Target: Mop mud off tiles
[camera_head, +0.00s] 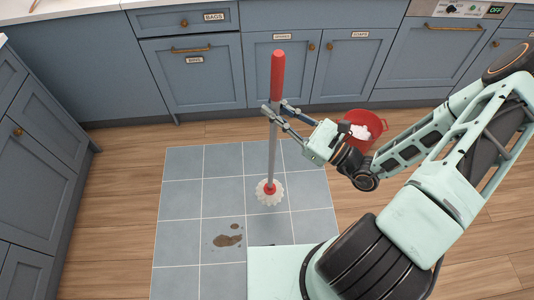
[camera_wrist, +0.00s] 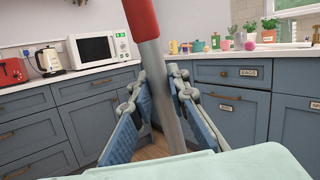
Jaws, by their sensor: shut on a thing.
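The mop (camera_head: 272,145) stands upright, with a red grip on top, a grey pole and a white fluffy head (camera_head: 269,192) on or just over the grey-blue tiles (camera_head: 182,200). My gripper (camera_head: 274,108) is shut on the pole just below the red grip. In the wrist view the pole (camera_wrist: 168,90) runs between my two fingers. Brown mud (camera_head: 227,240) lies on the tiles in front of the mop head and to its left, as one larger patch with small spots. The mop head and the mud are apart. Part of the tiled area is hidden behind my body.
A red bucket (camera_head: 365,127) with something white in it stands on the wooden floor near the cabinets, behind my arm. Blue cabinets (camera_head: 192,75) line the back and the left side. Wooden floor (camera_head: 120,190) left of the tiles is clear.

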